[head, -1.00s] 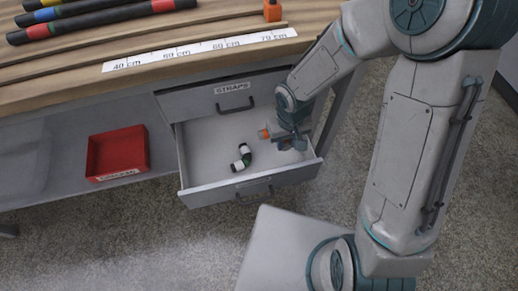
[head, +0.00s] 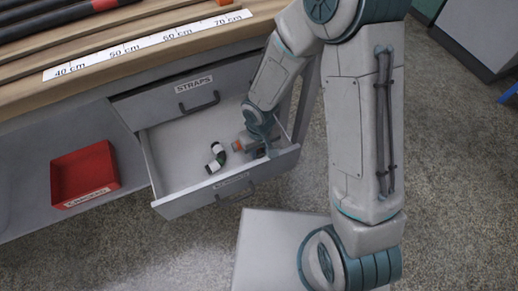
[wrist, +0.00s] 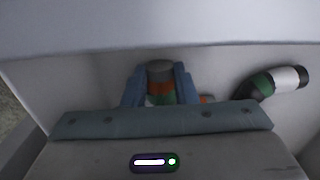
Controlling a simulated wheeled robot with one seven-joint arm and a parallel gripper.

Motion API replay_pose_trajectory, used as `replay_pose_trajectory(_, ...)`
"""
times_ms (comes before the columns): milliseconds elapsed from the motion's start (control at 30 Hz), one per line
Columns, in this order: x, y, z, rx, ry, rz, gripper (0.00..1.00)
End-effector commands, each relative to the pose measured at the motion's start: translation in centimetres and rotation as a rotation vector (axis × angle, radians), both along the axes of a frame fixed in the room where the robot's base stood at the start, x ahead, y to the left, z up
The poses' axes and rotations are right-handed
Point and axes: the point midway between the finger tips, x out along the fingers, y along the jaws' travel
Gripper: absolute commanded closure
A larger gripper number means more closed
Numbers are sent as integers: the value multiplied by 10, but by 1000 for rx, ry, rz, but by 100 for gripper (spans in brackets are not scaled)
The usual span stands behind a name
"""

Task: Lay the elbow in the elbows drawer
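The elbows drawer (head: 167,178) is pulled open below the straps drawer; its front label is too small to read clearly. My gripper (head: 246,146) is down inside it, near its right side. In the wrist view my gripper (wrist: 160,82) has its blue fingers closed on either side of an elbow (wrist: 160,72) with a grey end, an orange band and some green. Its orange part (head: 238,145) shows in the head view. Whether it touches the drawer floor I cannot tell. Another elbow, green with white and black (head: 216,158), lies on the drawer floor to the left.
The straps drawer (head: 160,103) above is shut. A red bin (head: 85,173) stands on the shelf to the left. Hoses and a measuring strip (head: 150,44) lie on the bench top. The drawer floor's left and back parts are clear.

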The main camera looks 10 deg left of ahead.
Motion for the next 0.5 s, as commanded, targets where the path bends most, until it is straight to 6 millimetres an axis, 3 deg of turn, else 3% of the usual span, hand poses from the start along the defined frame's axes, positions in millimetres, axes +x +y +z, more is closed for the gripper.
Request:
replay_pose_trajectory(33,0,0,0,0,0,0,61)
replay_pose_trajectory(67,0,0,0,0,0,0,53)
replay_pose_trajectory(367,0,0,1,0,0,0,53)
replay_pose_trajectory(500,1,0,13,1,-2,-1,53)
